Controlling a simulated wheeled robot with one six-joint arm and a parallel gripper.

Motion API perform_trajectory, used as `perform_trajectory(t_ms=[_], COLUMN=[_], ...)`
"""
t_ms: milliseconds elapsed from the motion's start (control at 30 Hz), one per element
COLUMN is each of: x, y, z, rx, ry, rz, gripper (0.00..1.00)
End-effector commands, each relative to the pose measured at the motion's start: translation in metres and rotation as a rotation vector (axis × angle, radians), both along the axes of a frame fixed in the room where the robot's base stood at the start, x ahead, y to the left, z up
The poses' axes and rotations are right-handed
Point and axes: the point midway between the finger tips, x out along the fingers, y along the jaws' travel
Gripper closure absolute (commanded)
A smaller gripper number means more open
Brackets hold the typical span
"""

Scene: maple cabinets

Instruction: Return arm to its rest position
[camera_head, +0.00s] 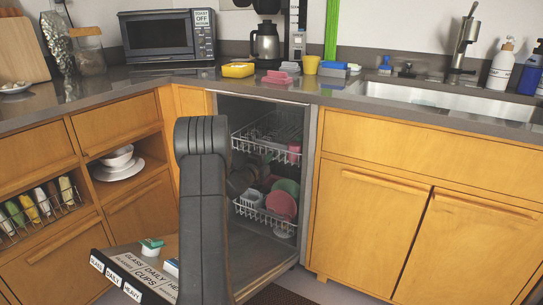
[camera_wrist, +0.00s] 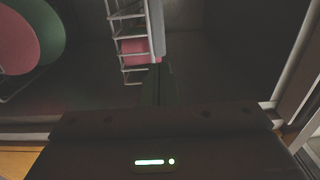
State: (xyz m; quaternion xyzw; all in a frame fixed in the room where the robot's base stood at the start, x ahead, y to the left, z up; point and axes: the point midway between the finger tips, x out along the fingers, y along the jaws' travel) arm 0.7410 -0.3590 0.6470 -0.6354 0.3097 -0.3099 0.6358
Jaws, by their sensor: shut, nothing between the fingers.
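My arm (camera_head: 205,200) rises in front of the open dishwasher (camera_head: 308,160) and bends in toward it. In the wrist view my gripper (camera_wrist: 159,84) is a dark shape, its fingers shut with nothing between them. Its end reaches inside the dark dishwasher, near the racks. In the head view the arm largely hides it, and only dark wrist parts show between the racks.
The upper rack (camera_head: 265,142) and lower rack (camera_head: 265,218) are close by. The lower rack holds a pink plate (camera_head: 281,205) and a green plate (camera_head: 288,187). The lowered door (camera_head: 120,277) carries small boxes. Counter (camera_head: 400,112) and cabinets flank the opening.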

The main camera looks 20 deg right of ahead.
Motion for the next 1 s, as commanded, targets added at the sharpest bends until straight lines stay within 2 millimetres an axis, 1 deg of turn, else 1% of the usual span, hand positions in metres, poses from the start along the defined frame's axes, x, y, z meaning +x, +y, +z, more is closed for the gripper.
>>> perform_trajectory(t_ms=[33, 200, 400, 800, 867, 1000], x=[-0.005, -0.022, -0.033, -0.035, -0.033, -0.025], y=[0.008, 0.030, 0.043, 0.044, 0.042, 0.031], z=[0.002, 0.002, 0.000, 0.000, -0.001, -0.002], rx=[0.000, -0.001, 0.000, -0.001, -0.001, 0.000], ry=[0.003, 0.003, 0.002, 0.001, 0.001, -0.001], rz=[0.003, 0.004, 0.001, 0.000, 0.000, -0.002], gripper=[1.00, 1.00, 1.00, 1.00, 1.00, 1.00])
